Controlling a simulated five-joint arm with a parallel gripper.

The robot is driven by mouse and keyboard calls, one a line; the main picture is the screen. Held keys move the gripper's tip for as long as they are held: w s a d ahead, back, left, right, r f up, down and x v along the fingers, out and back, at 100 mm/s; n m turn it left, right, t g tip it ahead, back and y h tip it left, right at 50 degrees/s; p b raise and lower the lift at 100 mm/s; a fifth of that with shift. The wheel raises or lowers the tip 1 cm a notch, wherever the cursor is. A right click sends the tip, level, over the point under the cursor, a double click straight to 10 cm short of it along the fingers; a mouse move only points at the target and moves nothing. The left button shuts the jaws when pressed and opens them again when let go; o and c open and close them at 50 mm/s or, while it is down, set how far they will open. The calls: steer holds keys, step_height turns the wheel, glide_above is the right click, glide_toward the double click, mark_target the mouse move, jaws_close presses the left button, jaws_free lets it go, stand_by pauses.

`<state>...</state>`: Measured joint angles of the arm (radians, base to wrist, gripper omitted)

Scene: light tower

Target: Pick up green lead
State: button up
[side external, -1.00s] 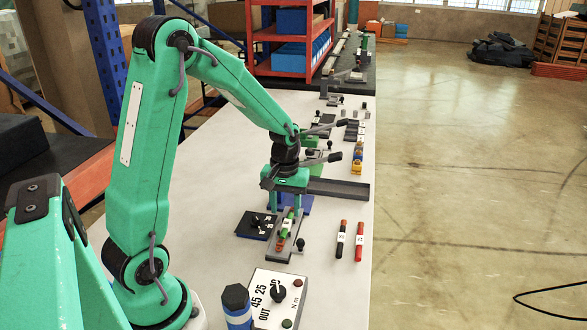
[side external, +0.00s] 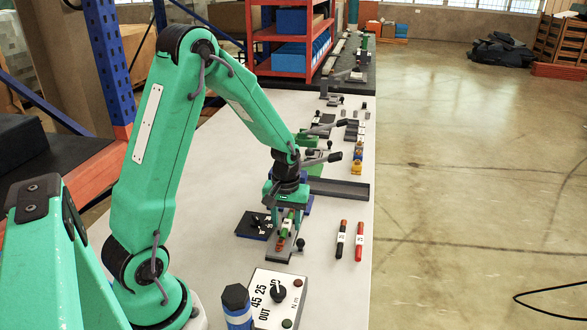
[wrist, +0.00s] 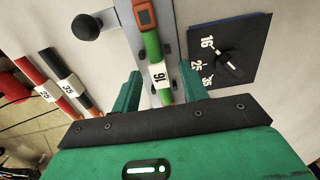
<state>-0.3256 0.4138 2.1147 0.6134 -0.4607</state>
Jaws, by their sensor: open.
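The green lead (side external: 287,222) lies in a grey holder on the white table, below my gripper. The wrist view shows the green lead (wrist: 152,46) with a white "16" label and an orange-red end piece (wrist: 144,14). My gripper (side external: 285,212) points down, low over the far part of the lead. In the wrist view its two fingers (wrist: 160,84) are apart, one on each side of the lead near the label, with gaps to it. Part of the lead is hidden behind my gripper in the side view.
A black lead (side external: 342,240) and a red lead (side external: 360,242) lie to the right. A knobbed lever (side external: 300,244) stands beside the holder. A black dial plate (side external: 252,226) is to its left. A torque panel (side external: 278,297) is nearer. A grey tray (side external: 338,189) lies behind.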

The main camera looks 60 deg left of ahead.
mark_target(287, 223)
jaws_close()
steer(key=shift+r, duration=0.15)
steer(key=shift+r, duration=0.85)
step_height(287, 223, up, 2)
steer(key=shift+r, duration=0.2)
steer(key=s+d+r, duration=0.2)
steer(key=d+r, duration=0.4)
steer(key=d, duration=0.5)
steer(key=shift+s+d+r, duration=0.2)
steer(key=shift+s+r, duration=0.05)
steer(key=shift+r, duration=0.1)
